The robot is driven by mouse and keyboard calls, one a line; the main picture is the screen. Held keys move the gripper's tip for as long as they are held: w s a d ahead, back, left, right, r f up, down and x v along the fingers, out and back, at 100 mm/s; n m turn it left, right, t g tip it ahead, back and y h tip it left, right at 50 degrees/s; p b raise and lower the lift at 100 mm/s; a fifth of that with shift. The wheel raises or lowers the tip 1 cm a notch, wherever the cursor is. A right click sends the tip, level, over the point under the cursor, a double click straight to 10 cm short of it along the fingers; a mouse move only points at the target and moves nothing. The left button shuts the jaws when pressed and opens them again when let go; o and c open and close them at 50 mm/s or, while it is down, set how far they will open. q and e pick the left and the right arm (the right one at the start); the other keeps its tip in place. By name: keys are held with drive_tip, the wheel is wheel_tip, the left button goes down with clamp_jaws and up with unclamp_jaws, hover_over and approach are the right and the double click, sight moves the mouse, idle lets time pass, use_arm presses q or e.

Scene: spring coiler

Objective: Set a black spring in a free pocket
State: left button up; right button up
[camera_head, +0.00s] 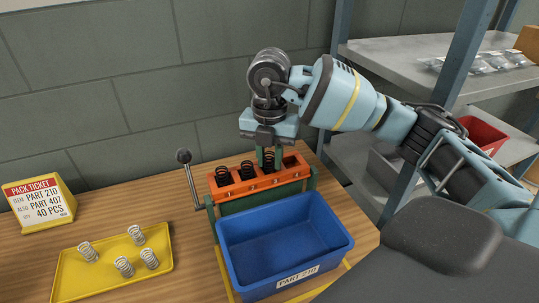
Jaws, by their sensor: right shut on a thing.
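An orange block with a row of pockets (236,191) sits in a green frame on the table. One black spring (223,175) stands in its left end and another black spring (248,169) stands just right of it. My right gripper (268,156) points down over the right half of the block. It is shut on a third black spring (268,161), which is upright at the block's top. I cannot tell how deep it sits in its pocket. A dark pocket opening shows at the block's right end, partly beside the finger. My left gripper is not in view.
A blue bin (285,263) labelled PART 210 stands in front of the block. A lever with a dark knob (184,157) rises at its left. A yellow tray (72,277) holds several silver springs. A yellow pack ticket stand (42,205) is at the left. Grey shelving (400,55) stands at the right.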

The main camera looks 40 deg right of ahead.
drive_tip(key=o, duration=1.1)
drive_tip(key=shift+c, duration=0.2)
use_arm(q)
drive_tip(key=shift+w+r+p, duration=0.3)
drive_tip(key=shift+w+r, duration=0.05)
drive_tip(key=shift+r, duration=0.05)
use_arm(e)
drive_tip(key=shift+r, duration=3.9)
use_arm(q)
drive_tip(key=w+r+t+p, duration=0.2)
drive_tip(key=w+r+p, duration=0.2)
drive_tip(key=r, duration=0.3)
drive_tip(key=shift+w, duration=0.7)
use_arm(e)
wheel_tip(320, 180, up, 7)
drive_tip(key=shift+f, duration=0.15)
drive_tip(key=s+a, duration=0.3)
drive_tip(key=s, duration=1.2)
drive_tip(key=shift+s+a, duration=0.3)
drive_tip(key=shift+a, duration=0.05)
